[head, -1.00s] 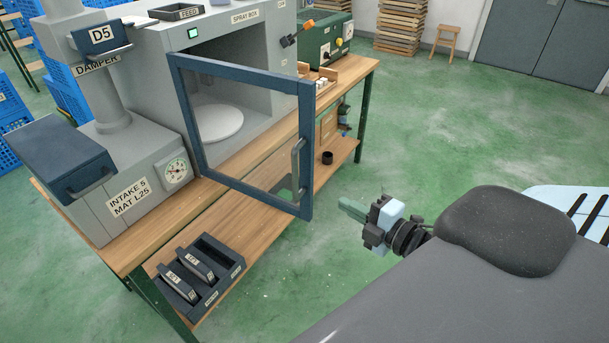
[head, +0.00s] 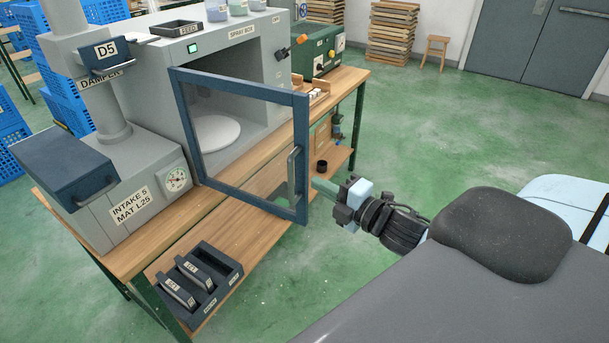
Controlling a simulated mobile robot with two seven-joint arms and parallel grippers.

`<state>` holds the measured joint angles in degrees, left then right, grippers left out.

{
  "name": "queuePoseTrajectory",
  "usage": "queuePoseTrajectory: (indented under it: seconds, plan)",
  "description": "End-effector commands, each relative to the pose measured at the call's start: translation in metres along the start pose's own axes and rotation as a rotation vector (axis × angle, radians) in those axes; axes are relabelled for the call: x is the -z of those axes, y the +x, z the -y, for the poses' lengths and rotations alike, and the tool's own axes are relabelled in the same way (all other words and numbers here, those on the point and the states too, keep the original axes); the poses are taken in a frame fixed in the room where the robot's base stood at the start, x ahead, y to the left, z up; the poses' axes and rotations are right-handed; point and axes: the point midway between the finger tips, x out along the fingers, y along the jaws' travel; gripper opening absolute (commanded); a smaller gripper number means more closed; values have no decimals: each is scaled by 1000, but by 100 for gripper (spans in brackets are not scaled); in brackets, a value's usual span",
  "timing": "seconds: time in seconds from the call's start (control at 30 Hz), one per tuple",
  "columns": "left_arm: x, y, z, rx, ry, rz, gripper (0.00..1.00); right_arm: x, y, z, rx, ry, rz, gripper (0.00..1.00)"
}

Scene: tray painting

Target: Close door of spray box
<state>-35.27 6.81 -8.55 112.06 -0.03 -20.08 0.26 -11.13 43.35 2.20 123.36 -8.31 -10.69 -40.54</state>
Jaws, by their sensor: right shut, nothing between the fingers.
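The spray box (head: 165,65) stands on the wooden bench, with a white round turntable (head: 217,132) inside. Its blue-framed glass door (head: 248,203) is hinged at the left and stands open, swung out over the bench's front edge. A grey vertical handle (head: 293,172) is on the door's right side. My right gripper (head: 316,185) is shut and empty, with its fingertips close to the door's right edge near the handle. I cannot tell whether it touches the door. My left gripper is not in view.
An intake unit with a gauge (head: 176,179) stands left of the box. A dark rack (head: 236,267) and a small black cup (head: 321,166) are on the lower shelf. A green machine (head: 311,48) is at the bench's far end. Green floor (head: 420,120) is clear to the right.

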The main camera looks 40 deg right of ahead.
Motion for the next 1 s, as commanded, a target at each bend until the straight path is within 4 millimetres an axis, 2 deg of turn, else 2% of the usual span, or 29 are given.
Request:
queuePoseTrajectory:
  seconds: [0.2, 0.43, 0.63, 1.0]
  plan:
    - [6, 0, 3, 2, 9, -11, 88, 0, 28, -3, -5, -2, 0, 0]
    - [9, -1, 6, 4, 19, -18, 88, 0, 48, -2, -3, 1, 1, 0]
    - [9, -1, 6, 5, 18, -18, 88, 0, 55, -1, -1, 1, 0, 0]
    - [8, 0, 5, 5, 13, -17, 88, 0, 55, 0, 1, 0, -1, 0]
